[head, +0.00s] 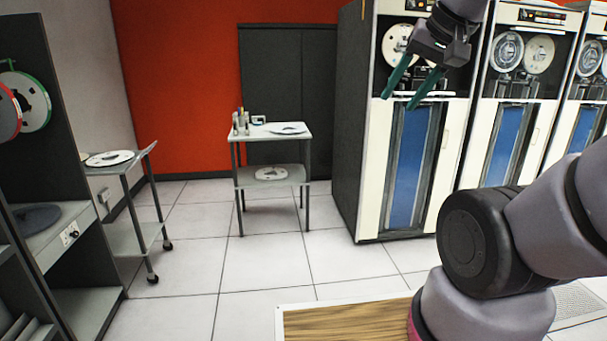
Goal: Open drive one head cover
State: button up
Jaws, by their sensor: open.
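Several tall tape drives stand in a row at the right. The nearest drive (378,150) is cream-fronted with a dark side and a blue lower window. A pale reel (398,42) shows at its top left. Its head area, in the dark bay below the reels, is partly hidden by my gripper (400,103). The gripper has two teal fingers, spread apart and empty, pointing down and left in front of this drive. I cannot make out a head cover or its state. I see no drive number, so I cannot tell which is drive one.
A grey two-tier cart (270,134) with bottles and reels stands left of the drives. Another cart (118,168) and a dark reel rack (70,245) stand at the left. The tiled floor (255,265) between them is clear. A wood-topped surface (340,318) lies below.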

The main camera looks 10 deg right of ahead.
aim_at(420, 71)
jog(key=i+l+z, duration=0.1)
jog(key=i+z, duration=0.2)
jog(key=i, duration=0.3)
jog(key=i+z, duration=0.3)
jog(key=i, duration=0.25)
jog(key=i+j+z, duration=0.3)
jog(key=i, duration=0.3)
jog(key=i+u, duration=0.25)
jog(key=i, duration=0.95)
jog(key=j, duration=0.1)
